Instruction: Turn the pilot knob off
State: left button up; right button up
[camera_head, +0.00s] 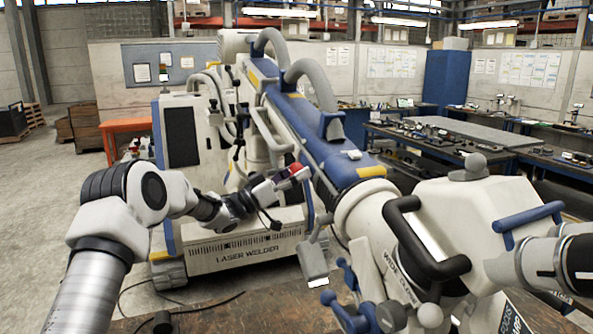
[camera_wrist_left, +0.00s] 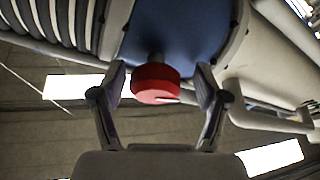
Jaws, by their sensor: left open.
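The pilot knob is a round red knob (camera_wrist_left: 156,84) on a short stem at the blue underside of the machine, in the middle of the left wrist view. In the head view a small red piece of it (camera_head: 296,168) shows beside the long blue arm of the machine. A pale mark shows near its lower edge. My left gripper (camera_wrist_left: 160,80) is open, with one finger on each side of the knob and a visible gap to each. In the head view the left gripper (camera_head: 292,177) reaches the knob from the left. My right gripper is not in view.
The white laser welder cabinet (camera_head: 235,240) stands behind my left arm. The machine's big white head (camera_head: 460,215) with black handles fills the right. A grey box-shaped pedal or lamp (camera_head: 313,261) hangs below the blue arm (camera_head: 318,140). Workbenches (camera_head: 440,132) stand behind.

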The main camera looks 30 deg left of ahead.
pick_arm(q)
jog(key=shift+s+r, duration=0.15)
jog(key=shift+s, duration=0.05)
jog(key=shift+c, duration=1.1)
jog(key=shift+s+d, duration=0.1)
jog(key=c, duration=0.9)
jog(key=shift+c, duration=0.2)
